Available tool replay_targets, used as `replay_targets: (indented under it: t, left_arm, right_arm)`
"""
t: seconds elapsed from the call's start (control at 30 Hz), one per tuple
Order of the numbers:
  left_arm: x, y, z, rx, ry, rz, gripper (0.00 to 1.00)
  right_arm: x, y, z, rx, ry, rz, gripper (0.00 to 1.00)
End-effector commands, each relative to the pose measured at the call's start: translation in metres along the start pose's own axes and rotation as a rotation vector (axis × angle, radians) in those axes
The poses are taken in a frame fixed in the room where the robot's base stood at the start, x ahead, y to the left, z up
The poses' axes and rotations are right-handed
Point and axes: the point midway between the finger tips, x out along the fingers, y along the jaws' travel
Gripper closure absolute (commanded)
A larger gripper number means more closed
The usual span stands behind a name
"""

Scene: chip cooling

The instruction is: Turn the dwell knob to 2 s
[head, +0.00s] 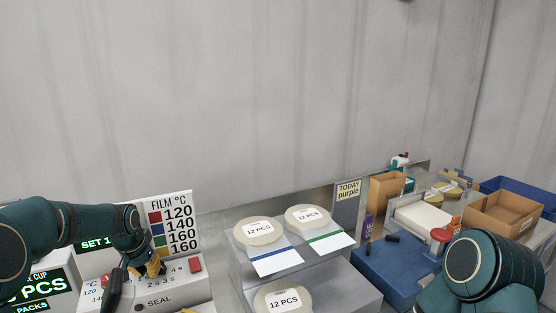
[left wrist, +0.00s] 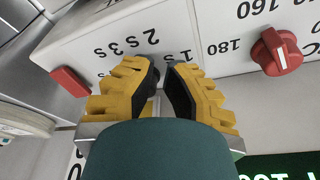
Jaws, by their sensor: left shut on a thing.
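The white sealer box (head: 190,291) stands at the lower left in the head view, with a printed dwell scale and the word SEAL on its front. My left gripper (head: 155,267) is at this dwell scale. The 1 s, 2 s and 3 s marks show around the fingertips. My right gripper is out of view; only my right arm shows at the lower right.
A red temperature knob (left wrist: 276,52) sits on the same front beside the dwell scale. A red button (head: 195,264) is on its other side. A film temperature sign (head: 173,226) stands behind. Round packs (head: 258,231) lie on a stand to the right, with cardboard boxes (head: 503,214) beyond.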

Motion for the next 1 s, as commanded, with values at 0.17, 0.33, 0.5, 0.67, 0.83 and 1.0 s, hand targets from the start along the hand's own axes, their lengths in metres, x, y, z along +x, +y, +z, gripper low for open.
replay_targets:
  t: [0.17,0.33,0.5,0.67,0.83,1.0]
  left_arm:
    - [0.002,-0.002,0.001,-0.002,-0.002,-0.002,1.00]
    - [0.002,-0.002,0.001,-0.002,-0.002,-0.001,1.00]
    - [0.001,-0.003,0.004,-0.002,-0.003,-0.001,1.00]
    - [0.000,-0.004,0.009,-0.002,-0.005,0.000,1.00]
    - [-0.008,-0.004,0.006,-0.001,-0.002,0.000,1.00]
    - [-0.027,-0.003,0.001,0.000,-0.001,0.000,1.00]
  right_arm:
    - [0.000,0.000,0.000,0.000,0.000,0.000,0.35]
    - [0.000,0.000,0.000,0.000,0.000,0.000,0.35]
    - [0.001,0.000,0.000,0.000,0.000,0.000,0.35]
    - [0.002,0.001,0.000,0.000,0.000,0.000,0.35]
    - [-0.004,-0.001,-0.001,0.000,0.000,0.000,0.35]
    - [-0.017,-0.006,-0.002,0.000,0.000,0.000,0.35]
